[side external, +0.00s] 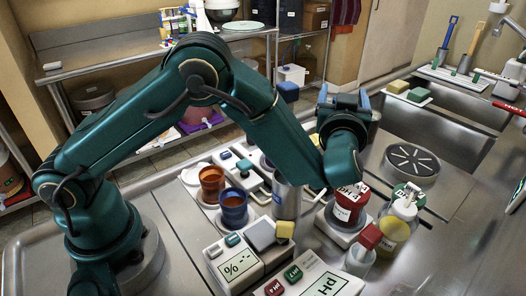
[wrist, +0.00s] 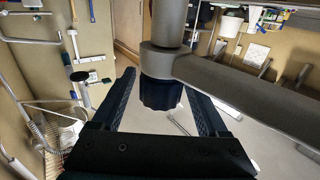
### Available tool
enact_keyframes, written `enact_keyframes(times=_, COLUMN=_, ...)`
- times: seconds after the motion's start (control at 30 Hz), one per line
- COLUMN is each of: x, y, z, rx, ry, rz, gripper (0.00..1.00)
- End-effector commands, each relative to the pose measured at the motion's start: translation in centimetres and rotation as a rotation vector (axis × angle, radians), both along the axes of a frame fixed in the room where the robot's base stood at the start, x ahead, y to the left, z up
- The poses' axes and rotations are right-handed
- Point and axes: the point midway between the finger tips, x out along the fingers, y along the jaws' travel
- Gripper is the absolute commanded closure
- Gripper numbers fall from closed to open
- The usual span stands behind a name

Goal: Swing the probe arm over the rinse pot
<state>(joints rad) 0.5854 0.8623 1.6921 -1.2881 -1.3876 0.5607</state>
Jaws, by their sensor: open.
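My gripper (side external: 343,97) is raised above the bench at centre right in the side external view, with its two blue fingers apart. In the wrist view my gripper (wrist: 158,88) is open, and a dark blue knob (wrist: 161,95) shows between the fingers; neither finger is clearly touching it. The knob sits at the joint of a grey post and a thick grey bar (wrist: 255,88) that runs right, which looks like the probe arm. I cannot make out the probe arm in the side view. A metal cylinder (side external: 287,198), possibly the rinse pot, stands partly behind my arm.
A red pH jar (side external: 345,208) and a yellow bottle (side external: 396,232) stand close below my gripper. Orange (side external: 211,185) and blue (side external: 233,210) cups and a meter (side external: 234,265) are to the left. A round grey drain plate (side external: 412,161) and bare steel lie to the right.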

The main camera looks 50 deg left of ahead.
Motion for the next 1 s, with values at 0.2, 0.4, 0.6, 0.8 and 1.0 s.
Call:
enact_keyframes(times=0.2, x=-2.4, y=-2.0, z=0.0, rx=0.001, ry=0.001, rz=-0.005, gripper=0.23)
enact_keyframes(times=0.4, x=-3.4, y=-2.7, z=0.0, rx=0.001, ry=0.000, rz=-0.002, gripper=0.23)
enact_keyframes(times=0.6, x=-3.5, y=-2.6, z=0.0, rx=0.001, ry=0.000, rz=-0.001, gripper=0.23)
enact_keyframes(times=0.8, x=-3.4, y=-2.6, z=1.4, rx=-0.003, ry=-0.006, rz=0.000, gripper=0.96)
enact_keyframes(times=1.0, x=-3.5, y=-2.6, z=7.5, rx=-0.010, ry=-0.015, rz=-0.001, gripper=1.00)
